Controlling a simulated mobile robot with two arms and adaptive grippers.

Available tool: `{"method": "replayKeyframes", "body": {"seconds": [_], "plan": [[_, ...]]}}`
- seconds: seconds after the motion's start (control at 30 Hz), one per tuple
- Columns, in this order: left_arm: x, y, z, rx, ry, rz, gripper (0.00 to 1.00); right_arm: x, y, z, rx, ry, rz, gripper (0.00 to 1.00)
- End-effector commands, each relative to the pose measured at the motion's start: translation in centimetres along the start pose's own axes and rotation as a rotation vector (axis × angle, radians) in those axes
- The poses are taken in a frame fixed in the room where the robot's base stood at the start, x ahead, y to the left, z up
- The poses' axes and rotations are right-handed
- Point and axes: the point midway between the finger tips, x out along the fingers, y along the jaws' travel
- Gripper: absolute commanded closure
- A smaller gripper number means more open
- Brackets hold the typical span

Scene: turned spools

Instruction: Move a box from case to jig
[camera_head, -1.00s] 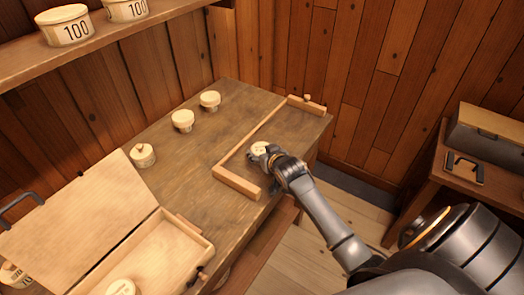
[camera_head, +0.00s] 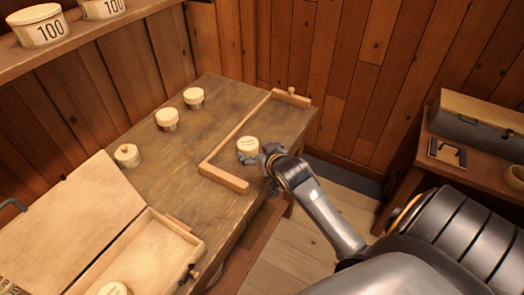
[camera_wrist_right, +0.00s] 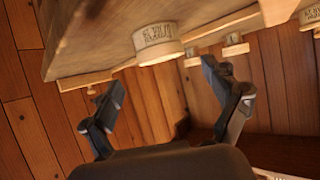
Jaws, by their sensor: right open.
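A small round cream box (camera_head: 247,146) with writing on it stands on the bench inside the wooden corner frame of the jig (camera_head: 224,178). In the right wrist view the same box (camera_wrist_right: 157,43) shows beyond my open fingers. My right gripper (camera_head: 268,160) is open and empty, just right of the box at the bench's front edge; its fingers also show in the wrist view (camera_wrist_right: 165,88). The open case (camera_head: 186,228) lies at the lower left, with another round box (camera_head: 115,288) partly in view in it. My left gripper is not in view.
Several other lidded round boxes, one knobbed (camera_head: 127,155), stand along the back of the bench (camera_head: 175,185). A shelf (camera_head: 90,33) with tubs marked 100 hangs above left. A side table (camera_head: 480,165) with a long box stands at right.

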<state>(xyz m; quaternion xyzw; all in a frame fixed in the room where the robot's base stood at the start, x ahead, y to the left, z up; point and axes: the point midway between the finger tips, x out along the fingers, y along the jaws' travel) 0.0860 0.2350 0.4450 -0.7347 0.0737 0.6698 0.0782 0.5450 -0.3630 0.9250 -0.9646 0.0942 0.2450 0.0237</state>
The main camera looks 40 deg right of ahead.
Motion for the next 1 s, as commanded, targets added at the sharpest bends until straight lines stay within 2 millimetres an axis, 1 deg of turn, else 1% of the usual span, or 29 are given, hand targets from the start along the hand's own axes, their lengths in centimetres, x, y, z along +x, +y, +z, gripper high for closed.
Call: {"method": "replayKeyframes", "body": {"seconds": [0.03,0.1,0.2,0.3,0.43,1.0], "plan": [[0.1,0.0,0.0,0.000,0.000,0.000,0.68,-0.9,0.0,0.1,0.000,-0.001,-0.001,0.12],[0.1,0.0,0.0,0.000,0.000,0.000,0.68,-2.0,0.0,0.1,0.000,0.000,-0.001,0.12],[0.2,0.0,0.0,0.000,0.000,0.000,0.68,-3.2,0.0,0.1,0.000,0.000,0.000,0.12],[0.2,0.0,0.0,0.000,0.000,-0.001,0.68,-3.9,0.0,0.1,0.000,-0.001,0.000,0.12],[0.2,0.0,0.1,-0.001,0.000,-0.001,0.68,-4.2,0.0,0.0,0.001,-0.001,0.000,0.12],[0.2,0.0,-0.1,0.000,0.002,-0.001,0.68,-4.2,0.0,0.0,0.000,-0.001,0.000,0.12]]}}
